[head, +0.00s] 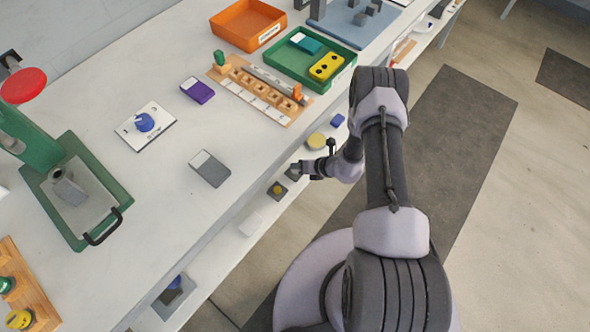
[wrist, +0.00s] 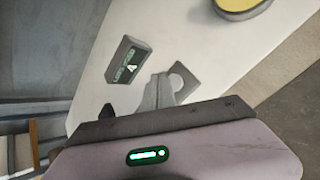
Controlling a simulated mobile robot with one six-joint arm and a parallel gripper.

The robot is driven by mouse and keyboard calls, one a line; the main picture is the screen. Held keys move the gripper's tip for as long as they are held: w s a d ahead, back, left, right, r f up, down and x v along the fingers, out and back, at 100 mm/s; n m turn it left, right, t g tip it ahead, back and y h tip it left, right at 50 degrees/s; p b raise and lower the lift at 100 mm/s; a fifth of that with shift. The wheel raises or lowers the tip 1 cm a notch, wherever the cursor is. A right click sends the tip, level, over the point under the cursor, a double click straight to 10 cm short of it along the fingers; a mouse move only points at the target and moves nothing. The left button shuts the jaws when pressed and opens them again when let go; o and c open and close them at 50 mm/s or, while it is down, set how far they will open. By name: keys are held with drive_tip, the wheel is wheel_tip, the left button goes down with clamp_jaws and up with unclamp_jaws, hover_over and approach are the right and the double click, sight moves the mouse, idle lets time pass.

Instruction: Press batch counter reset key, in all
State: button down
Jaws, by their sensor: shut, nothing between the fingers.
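In the wrist view, a small dark grey box with a lit green display (wrist: 128,62) sits on the white surface; it looks like a counter, but its label is too small to read. Beside it is a grey plate-like shape with a round pale spot (wrist: 183,80), partly hidden; I cannot tell whether this is the reset key. My gripper (head: 296,171) is shut and empty, over the lower shelf just off the table's front edge in the head view. In the wrist view its body fills the bottom, and its fingertips are hard to make out. Contact with anything cannot be told.
On the lower shelf (head: 237,246) are a yellow-topped dark box (head: 277,190), a yellow disc (head: 316,140) and a blue block (head: 337,120). Above, the white table (head: 165,215) holds a green press (head: 100,190), a grey-and-white box (head: 210,168) and trays. Floor lies open to the right.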

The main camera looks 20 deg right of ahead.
sight(297, 172)
drive_tip(key=shift+f, duration=0.35)
drive_tip(key=shift+f, duration=0.5)
idle(0.6)
drive_tip(key=shift+r+p, duration=0.55)
drive_tip(key=shift+r, duration=0.35)
wheel_tip(297, 172, up, 5)
drive_tip(key=p, duration=0.3)
drive_tip(key=shift+r+p, duration=0.1)
drive_tip(key=shift+p, duration=0.3)
idle(0.4)
